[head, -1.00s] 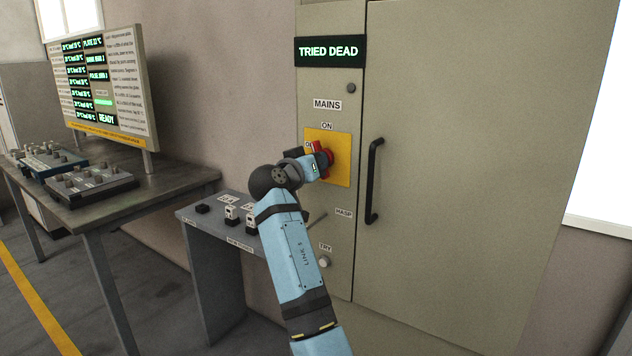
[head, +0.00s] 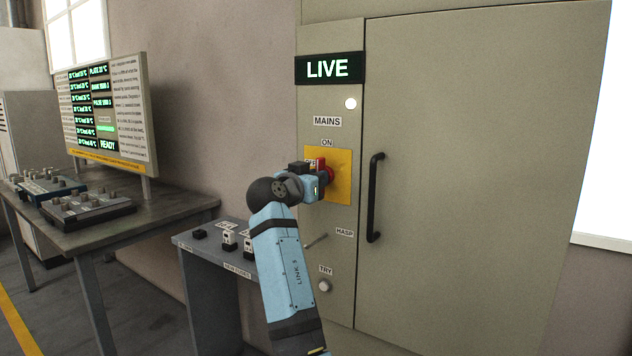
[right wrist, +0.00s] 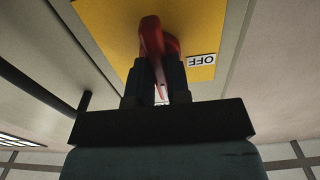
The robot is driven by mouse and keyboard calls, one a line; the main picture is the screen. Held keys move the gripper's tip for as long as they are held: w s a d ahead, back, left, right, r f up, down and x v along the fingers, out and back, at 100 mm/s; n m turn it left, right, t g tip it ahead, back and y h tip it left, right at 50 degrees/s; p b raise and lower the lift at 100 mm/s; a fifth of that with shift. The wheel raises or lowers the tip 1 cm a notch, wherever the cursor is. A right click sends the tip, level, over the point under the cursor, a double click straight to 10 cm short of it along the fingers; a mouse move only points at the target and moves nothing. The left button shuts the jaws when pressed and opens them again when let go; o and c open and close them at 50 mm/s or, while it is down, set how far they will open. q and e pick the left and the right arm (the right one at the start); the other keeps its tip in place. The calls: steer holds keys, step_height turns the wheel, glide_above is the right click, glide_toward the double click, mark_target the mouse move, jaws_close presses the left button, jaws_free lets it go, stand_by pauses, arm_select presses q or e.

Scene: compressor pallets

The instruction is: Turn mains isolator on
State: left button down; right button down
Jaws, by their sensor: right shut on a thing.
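The mains isolator is a red handle (head: 326,172) on a yellow plate (head: 342,190), set in the cabinet's left panel under the MAINS and ON labels. My right gripper (head: 318,182) is shut on the red handle. In the right wrist view the handle (right wrist: 152,38) stands between the two dark fingers (right wrist: 158,85), with an OFF label (right wrist: 201,61) beside it on the yellow plate. The display (head: 329,68) above reads LIVE, and a round lamp (head: 350,104) below it is lit white. My left gripper is not in view.
A black door handle (head: 375,197) stands out right of the isolator. Below are a hasp lever (head: 317,241) and a TRY button (head: 324,286). A small grey bench (head: 205,250) with several devices stands left of my arm. A table (head: 140,213) with a status board (head: 110,115) is farther left.

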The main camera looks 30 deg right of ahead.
steer(key=c, duration=1.2)
jaws_free()
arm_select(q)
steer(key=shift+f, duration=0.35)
arm_select(e)
steer(key=shift+o, duration=0.6)
arm_select(q)
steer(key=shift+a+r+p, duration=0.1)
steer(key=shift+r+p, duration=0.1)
steer(key=shift+p, duration=0.2)
arm_select(e)
steer(key=v, duration=1.4)
steer(key=shift+d+f, duration=0.1)
